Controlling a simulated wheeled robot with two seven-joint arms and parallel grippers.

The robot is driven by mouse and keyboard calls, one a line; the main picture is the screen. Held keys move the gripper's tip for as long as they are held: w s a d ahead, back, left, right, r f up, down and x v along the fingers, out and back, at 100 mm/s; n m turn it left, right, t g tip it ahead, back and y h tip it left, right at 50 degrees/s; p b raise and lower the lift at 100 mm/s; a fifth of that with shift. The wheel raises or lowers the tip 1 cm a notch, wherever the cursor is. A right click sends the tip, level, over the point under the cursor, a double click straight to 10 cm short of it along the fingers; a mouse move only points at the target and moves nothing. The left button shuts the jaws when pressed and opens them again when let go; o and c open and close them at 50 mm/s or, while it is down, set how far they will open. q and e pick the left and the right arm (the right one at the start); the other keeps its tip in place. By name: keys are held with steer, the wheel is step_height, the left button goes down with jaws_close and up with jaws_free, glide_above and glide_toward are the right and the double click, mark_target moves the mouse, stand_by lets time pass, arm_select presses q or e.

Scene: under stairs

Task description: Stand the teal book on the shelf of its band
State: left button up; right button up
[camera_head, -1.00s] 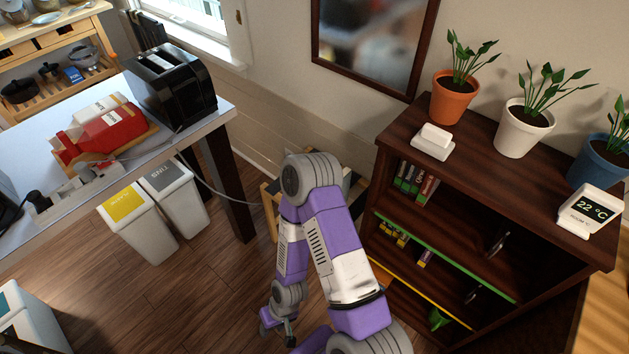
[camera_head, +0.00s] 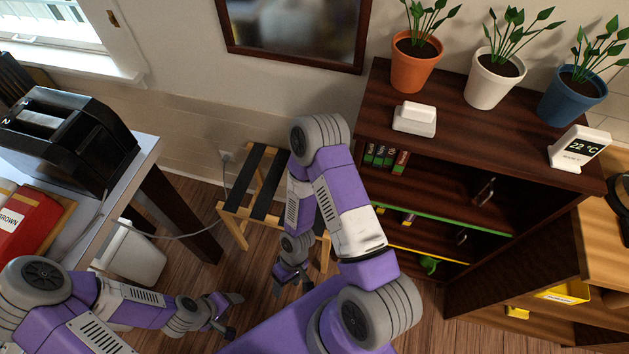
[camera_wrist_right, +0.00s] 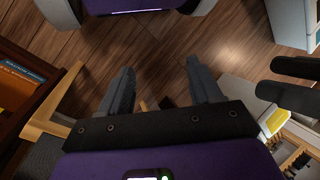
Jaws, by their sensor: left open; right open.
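I cannot make out the teal book for certain in any view. The dark wooden bookcase (camera_head: 345,98) stands at the right, with a green band (camera_head: 450,220) along one shelf edge and a yellow band (camera_head: 428,255) along a lower one. Several green books and a red book (camera_head: 401,161) stand on its upper shelf. My right gripper (camera_head: 292,284) is open and empty, low in front of the bookcase; its spread fingers also show in the right wrist view (camera_wrist_right: 161,70). My left gripper (camera_head: 226,312) is open and empty at the lower left. A blue lettered strip (camera_wrist_right: 24,69) shows at the wrist view's left edge.
A slatted wooden stand (camera_head: 250,190) is left of the bookcase, behind my right arm. Potted plants (camera_head: 493,80) and a thermometer display (camera_head: 578,148) stand on the bookcase top.

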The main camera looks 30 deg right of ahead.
steer(key=s+d+f+n+g+h+p, duration=0.1)
steer(key=s+d+f+n+g+h, duration=0.25)
steer(key=n, duration=0.35)
steer(key=w+d+f+n+t+h+p, duration=0.1)
steer(key=w+d+n+t+h, duration=0.1)
steer(key=w+d+n+h, duration=0.45)
steer(key=w+d+r+n+t+h+p, duration=0.1)
steer(key=w+d+r+n+t+h, duration=0.1)
steer(key=w+n+t+h, duration=0.45)
steer(key=w+d+r+n+t+h+p, duration=0.1)
steer(key=w+d+r+n+t, duration=0.2)
steer(key=w, duration=0.6)
steer(key=w+d+r+n+t+b, duration=0.1)
steer(key=w+d+r+t, duration=0.1)
steer(key=w+d+t, duration=0.4)
steer(key=shift+w+d+r+n+b, duration=0.3)
steer(key=shift+w+d+r+b, duration=0.1)
steer(key=shift+d, duration=0.3)
steer(key=shift+c, duration=0.2)
steer(key=shift+f, duration=0.1)
jaws_close()
